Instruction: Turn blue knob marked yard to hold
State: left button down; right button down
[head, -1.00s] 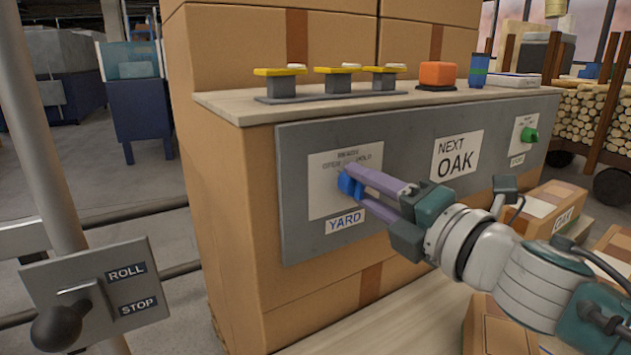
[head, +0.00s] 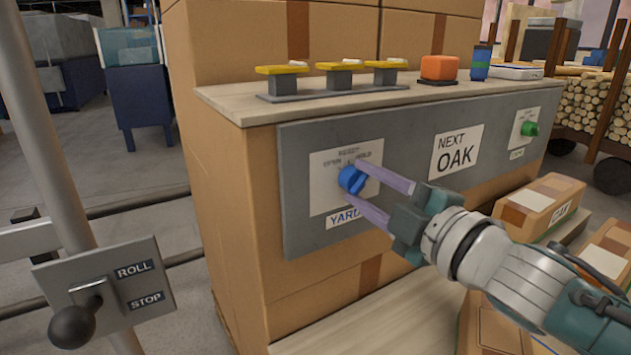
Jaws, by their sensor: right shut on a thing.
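The blue knob (head: 352,180) is on a pale label plate (head: 324,197) at the left of the grey panel. A YARD tag (head: 342,217) is below it. Small print above it seems to read OPEN at left and HOLD at right. The knob's ridge looks tilted toward the upper right; its exact setting is hard to tell. My right gripper (head: 356,184) reaches in from the right, its two purple fingers on either side of the knob, shut on it. The lower finger partly covers the YARD tag. My left gripper is not in view.
A green knob (head: 529,129) is at the panel's right end, past a NEXT OAK sign (head: 455,154). An orange block (head: 439,68) and yellow-topped levers (head: 339,66) stand on the counter. A ROLL/STOP lever box (head: 105,297) is at lower left. Cartons (head: 541,205) lie at right.

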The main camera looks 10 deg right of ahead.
dwell(0.4)
jog(key=shift+c, duration=2.1)
grip_release()
jog(key=shift+s, duration=0.1)
jog(key=shift+s+d, duration=0.15)
jog(key=shift+s, duration=0.2)
jog(key=p+v, duration=0.2)
jog(key=v, duration=0.7)
jog(key=shift+r, duration=0.1)
